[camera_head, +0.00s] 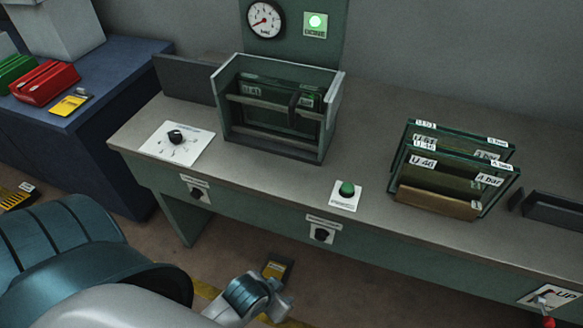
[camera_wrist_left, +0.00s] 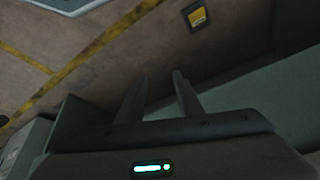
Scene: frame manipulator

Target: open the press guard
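The press (camera_head: 277,143) stands at the back of the green bench, with pale side walls. Its guard (camera_head: 268,104), a see-through panel with horizontal bars, stands across the front and looks shut. A dark upright piece, perhaps a handle (camera_head: 294,106), shows at its right. My left arm's end shows low in the head view, in front of and below the bench, well away from the guard. In the left wrist view my left gripper (camera_wrist_left: 160,88) has its two fingers apart with nothing between them, over the floor. My right gripper is not in view.
A black knob (camera_head: 176,137) on a white plate lies left of the press. A green button (camera_head: 347,188) is on the bench front right. Labelled glass panels (camera_head: 430,162) stand in a wooden rack (camera_head: 437,202) farther right. A gauge (camera_head: 265,20) and lit green lamp (camera_head: 315,21) are behind.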

